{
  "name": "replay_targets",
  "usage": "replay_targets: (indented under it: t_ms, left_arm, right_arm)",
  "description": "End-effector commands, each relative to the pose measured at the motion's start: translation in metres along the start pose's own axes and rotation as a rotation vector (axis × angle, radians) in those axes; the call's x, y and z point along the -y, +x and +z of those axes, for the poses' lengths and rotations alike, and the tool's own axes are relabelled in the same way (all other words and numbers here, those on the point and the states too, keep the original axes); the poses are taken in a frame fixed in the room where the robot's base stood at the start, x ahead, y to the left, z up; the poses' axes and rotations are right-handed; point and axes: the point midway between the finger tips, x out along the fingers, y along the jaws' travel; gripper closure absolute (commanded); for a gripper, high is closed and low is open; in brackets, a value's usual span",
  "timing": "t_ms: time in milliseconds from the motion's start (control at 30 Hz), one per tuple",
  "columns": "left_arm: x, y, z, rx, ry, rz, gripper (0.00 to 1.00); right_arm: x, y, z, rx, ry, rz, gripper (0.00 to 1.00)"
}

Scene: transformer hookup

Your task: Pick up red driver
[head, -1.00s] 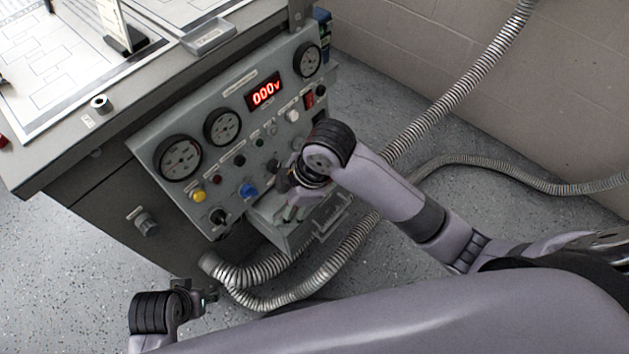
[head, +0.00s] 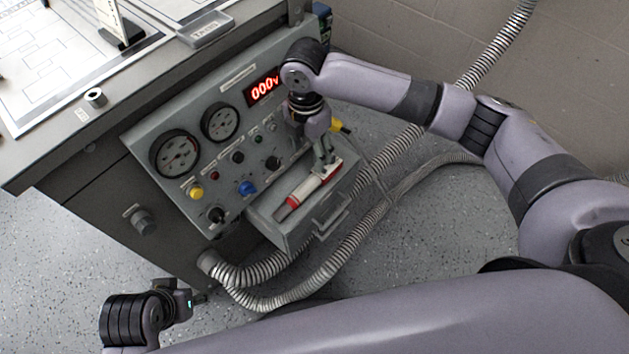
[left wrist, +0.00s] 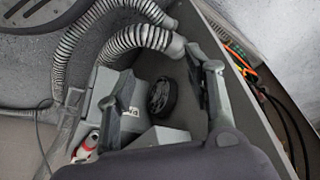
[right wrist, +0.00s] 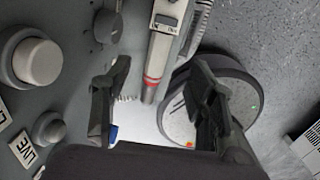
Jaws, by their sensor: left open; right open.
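A red and white driver-like tool (head: 308,188) lies slanted in the open drawer (head: 283,238) under the control panel. My right gripper (head: 325,160) is open, pointing down at the tool's upper right end. In the right wrist view, the tool's pale shaft with a red band (right wrist: 158,62) shows beyond and between the spread fingers (right wrist: 160,85); contact cannot be told. The left wrist view shows part of it (left wrist: 86,147). My left gripper (head: 198,299) is open and empty, low at the left, away from the drawer.
The control panel (head: 228,158) with dials, knobs and a red display stands right behind the drawer. A yellow item (head: 338,126) shows beside my right gripper. Ribbed hoses (head: 345,252) run close past the drawer's front. Open floor (head: 440,285) lies to the right.

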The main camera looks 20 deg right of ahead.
Motion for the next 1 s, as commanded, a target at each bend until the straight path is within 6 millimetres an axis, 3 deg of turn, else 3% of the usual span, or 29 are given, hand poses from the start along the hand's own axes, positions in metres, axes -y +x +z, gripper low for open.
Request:
replay_targets:
  t_ms: [100,300,533,633,800,1000]
  left_arm:
    - [0.001,-0.022,0.001,-0.014,-0.001,-0.002,0.52]
    - [0.001,-0.011,0.005,-0.010,-0.001,-0.002,0.52]
    - [0.000,-0.007,0.005,-0.012,-0.001,-0.002,0.52]
    - [0.000,0.001,0.006,-0.019,-0.001,-0.002,0.52]
    - [-0.004,0.002,-0.033,-0.187,0.005,0.006,0.52]
    - [-0.008,-0.001,-0.065,-0.331,0.010,0.014,0.52]
  right_arm:
    - [0.000,0.026,0.000,0.001,0.002,-0.001,0.47]
    - [0.000,0.060,0.000,0.001,0.002,0.000,0.47]
    - [0.000,0.073,-0.001,0.000,0.001,0.001,0.47]
    - [0.002,0.089,-0.004,0.000,0.001,-0.001,0.47]
    - [0.002,0.101,-0.006,0.000,0.002,0.000,0.47]
    - [0.002,0.117,-0.006,0.002,0.001,0.001,0.47]
